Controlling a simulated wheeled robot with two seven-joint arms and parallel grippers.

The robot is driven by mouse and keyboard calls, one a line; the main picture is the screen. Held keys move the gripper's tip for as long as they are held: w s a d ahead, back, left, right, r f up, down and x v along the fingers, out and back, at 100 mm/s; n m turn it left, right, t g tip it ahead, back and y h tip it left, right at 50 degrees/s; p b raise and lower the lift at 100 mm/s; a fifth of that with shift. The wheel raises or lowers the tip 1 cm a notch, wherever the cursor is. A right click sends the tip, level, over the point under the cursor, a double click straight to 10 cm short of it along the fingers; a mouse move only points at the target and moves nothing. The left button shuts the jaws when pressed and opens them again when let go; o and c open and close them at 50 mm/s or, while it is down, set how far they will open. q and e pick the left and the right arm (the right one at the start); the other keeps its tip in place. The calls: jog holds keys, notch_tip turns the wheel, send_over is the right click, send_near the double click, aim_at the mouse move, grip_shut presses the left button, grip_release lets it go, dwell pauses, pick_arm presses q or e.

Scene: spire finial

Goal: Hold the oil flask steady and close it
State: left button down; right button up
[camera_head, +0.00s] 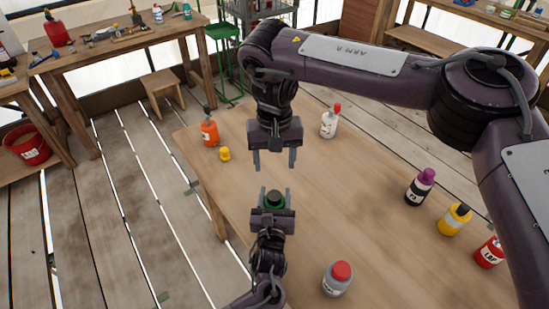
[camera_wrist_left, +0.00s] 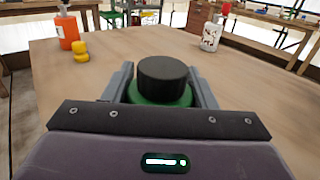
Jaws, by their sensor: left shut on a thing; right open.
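A green flask with a black cap or top (camera_head: 273,199) stands between the fingers of my left gripper (camera_head: 274,205). In the left wrist view, the black top (camera_wrist_left: 163,73) rises above the green body (camera_wrist_left: 150,100), with a finger on each side; the lower body is hidden. I cannot tell whether the top is fully seated. My left gripper is shut on this flask. My right gripper (camera_head: 274,160) is open and empty, pointing down just beyond the flask. A small yellow cap-like piece (camera_head: 225,154) lies on the table beside an orange bottle (camera_head: 209,131).
The wooden table (camera_head: 330,215) also holds a white bottle with a red top (camera_head: 329,122), a grey one with a red top (camera_head: 338,278), a purple-topped one (camera_head: 420,187), a yellow one (camera_head: 454,219) and a red one (camera_head: 489,253). The table's middle is clear.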

pick_arm(q)
jog(key=c, duration=0.5)
grip_release()
jog(key=shift+s+a, duration=0.15)
jog(key=shift+s, duration=1.8)
jog(key=shift+s+a, duration=0.15)
jog(key=shift+s, duration=1.8)
